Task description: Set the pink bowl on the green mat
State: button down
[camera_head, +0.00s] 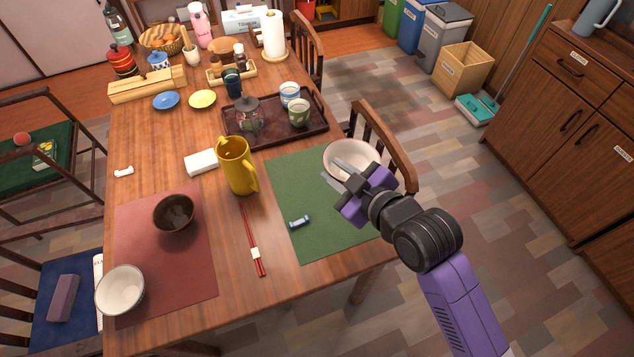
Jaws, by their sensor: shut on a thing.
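The pink bowl (367,149), pale with a pinkish rim, is upright at the far right corner of the green mat (300,170). My gripper (331,168) reaches in from the lower right. Its fingers are shut on the bowl's near side, one finger over the inside and one outside. My fingers and wrist hide the near part of the bowl. I cannot tell whether the bowl's base touches the mat or is a little above it.
A dark tray (265,140) with cups stands behind. A chair (385,150) is close on the right. The mat's middle is clear.

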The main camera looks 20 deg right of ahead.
jog(key=shift+w+a+f, duration=0.15)
jog(key=shift+f, duration=0.1)
notch_tip(320, 180, down, 19)
jog(key=shift+a+f+b, duration=0.1)
jog(key=shift+b, duration=0.4)
jog(key=c, duration=1.2)
grip_release()
jog(key=shift+o, duration=0.2)
jog(key=v, duration=1.2)
